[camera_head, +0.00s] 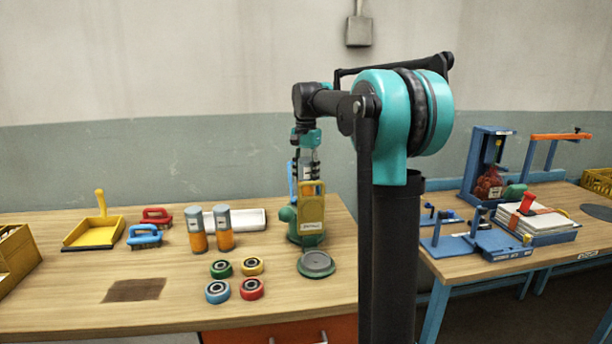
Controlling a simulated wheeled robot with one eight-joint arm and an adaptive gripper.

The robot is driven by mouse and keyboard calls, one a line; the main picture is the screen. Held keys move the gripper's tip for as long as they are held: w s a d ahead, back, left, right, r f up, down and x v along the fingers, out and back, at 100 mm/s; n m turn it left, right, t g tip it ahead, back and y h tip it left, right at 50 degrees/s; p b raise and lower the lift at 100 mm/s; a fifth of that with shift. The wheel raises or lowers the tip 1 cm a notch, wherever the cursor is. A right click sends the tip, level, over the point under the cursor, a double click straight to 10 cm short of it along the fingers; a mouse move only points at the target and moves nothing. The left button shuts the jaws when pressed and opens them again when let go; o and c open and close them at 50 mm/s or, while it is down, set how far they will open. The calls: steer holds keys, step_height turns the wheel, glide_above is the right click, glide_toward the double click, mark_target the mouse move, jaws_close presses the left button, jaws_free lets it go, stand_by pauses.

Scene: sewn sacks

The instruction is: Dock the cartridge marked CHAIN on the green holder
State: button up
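A yellow cartridge (311,211) with a loop handle on top stands upright at the green holder (287,214). It covers much of the holder's front. It has a pale label low on its face, too small to read surely. I cannot tell whether it is seated or just held against the holder. My gripper (309,174) points down right at the cartridge's handle. Its fingertips overlap the handle, so whether they are closed on it is unclear. A blue upright part (292,182) shows partly behind them.
A grey-green round dish (316,264) lies just in front of the holder. Several coloured rings (252,288), two orange-grey cylinders (225,229), brushes (145,236) and a yellow dustpan (94,232) lie to the left. A second table with blue fixtures (487,247) stands right.

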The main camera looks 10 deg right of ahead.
mark_target(306, 159)
steer(key=shift+f, duration=0.2)
steer(key=o, duration=1.2)
steer(key=shift+c, duration=0.2)
steer(key=shift+r, duration=5.5)
